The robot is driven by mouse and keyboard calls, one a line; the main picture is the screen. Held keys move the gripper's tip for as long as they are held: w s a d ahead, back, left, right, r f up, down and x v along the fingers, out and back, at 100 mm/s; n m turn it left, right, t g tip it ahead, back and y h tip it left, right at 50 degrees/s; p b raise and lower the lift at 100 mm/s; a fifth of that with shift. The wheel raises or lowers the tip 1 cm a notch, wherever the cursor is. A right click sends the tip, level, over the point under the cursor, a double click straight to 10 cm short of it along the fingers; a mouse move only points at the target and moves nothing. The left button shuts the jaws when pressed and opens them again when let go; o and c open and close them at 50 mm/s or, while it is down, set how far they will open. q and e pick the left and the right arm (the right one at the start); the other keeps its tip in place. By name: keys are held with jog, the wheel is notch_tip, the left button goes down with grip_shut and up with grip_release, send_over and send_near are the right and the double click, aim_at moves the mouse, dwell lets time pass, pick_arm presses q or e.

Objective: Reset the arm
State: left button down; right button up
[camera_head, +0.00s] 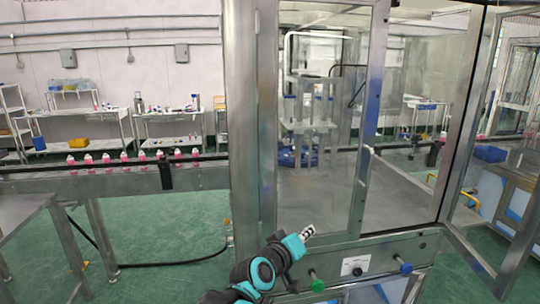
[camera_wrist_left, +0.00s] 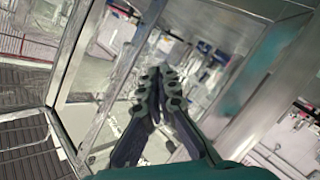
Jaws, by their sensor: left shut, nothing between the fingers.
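My left gripper (camera_head: 308,232) is at the lower middle of the head view, in front of the lower part of a glass-walled metal machine cabinet (camera_head: 240,130). Its fingers are together and empty. They also show shut in the left wrist view (camera_wrist_left: 158,78), pointing toward the cabinet's glass and metal frame. My left arm (camera_head: 262,270) comes up from the bottom edge, black and turquoise. I cannot tell whether the gripper touches the cabinet. My right gripper is out of view.
A conveyor (camera_head: 120,181) with several pink-and-white bottles runs into the cabinet from the left. The cabinet's right door (camera_head: 478,262) stands open. A green button (camera_head: 318,285) and a blue button (camera_head: 405,268) are on its front. Green floor is open at left.

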pick_arm(q)
jog(key=s+a+f+m+g+y, duration=0.1)
jog(key=s+a+f+g+y, duration=0.2)
jog(key=s+a+f, duration=0.7)
jog(key=s+a+f+m+g+y, duration=0.1)
jog(key=s+a+f+g+y, duration=0.2)
jog(key=s+a+f, duration=0.7)
jog(key=s+a+y, duration=0.2)
jog(key=s+a, duration=0.4)
jog(key=a, duration=0.1)
jog(key=shift+a, duration=0.25)
